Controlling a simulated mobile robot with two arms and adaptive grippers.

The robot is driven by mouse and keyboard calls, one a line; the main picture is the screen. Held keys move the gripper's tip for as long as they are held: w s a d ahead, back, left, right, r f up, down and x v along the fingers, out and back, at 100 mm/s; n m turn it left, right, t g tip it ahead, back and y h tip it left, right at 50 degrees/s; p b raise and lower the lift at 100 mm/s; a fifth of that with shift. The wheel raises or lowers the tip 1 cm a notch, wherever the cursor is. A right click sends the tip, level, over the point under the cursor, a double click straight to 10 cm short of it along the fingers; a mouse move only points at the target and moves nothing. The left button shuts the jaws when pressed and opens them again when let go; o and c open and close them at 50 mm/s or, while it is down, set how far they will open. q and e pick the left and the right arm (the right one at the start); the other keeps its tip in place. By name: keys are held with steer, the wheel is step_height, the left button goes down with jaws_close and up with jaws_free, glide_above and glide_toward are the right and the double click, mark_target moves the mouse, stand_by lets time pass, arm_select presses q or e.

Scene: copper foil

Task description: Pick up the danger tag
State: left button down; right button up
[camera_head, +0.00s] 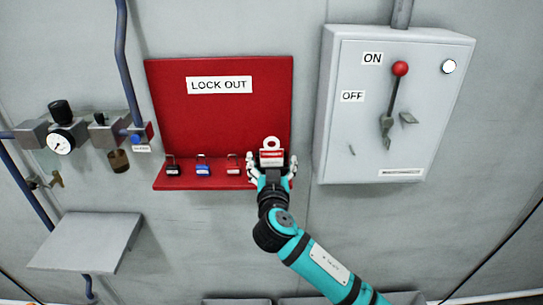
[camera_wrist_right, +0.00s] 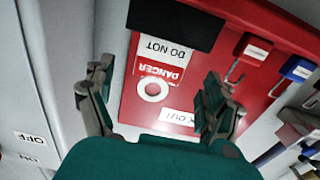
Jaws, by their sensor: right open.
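The danger tag (camera_head: 272,157) is white with a red band and a round hole at its top. It is at the right end of the red lockout board (camera_head: 222,120). In the right wrist view the tag (camera_wrist_right: 165,62) appears upside down, with "DANGER" and "DO NOT" readable; a black area covers or adjoins its far end. My right gripper (camera_head: 272,168) is open, with its fingers on either side of the tag. In the wrist view the open fingers (camera_wrist_right: 158,85) show a gap to the tag on both sides. My left gripper is not in view.
A grey switch box (camera_head: 350,140) with a red-knobbed lever is to the right. Pipes with a gauge (camera_head: 61,142) and a grey shelf (camera_head: 88,240) are left.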

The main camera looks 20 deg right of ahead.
mark_target(272, 155)
steer(key=p+x, duration=0.1)
steer(key=x, duration=0.2)
steer(key=shift+w+d+r+p, duration=0.15)
steer(key=shift+w+p, duration=0.15)
steer(key=shift+w, duration=0.25)
steer(key=c, duration=1.1)
step_height(272, 155, up, 10)
steer(key=b, duration=0.2)
steer(key=shift+b, duration=0.3)
steer(key=shift+c, duration=0.2)
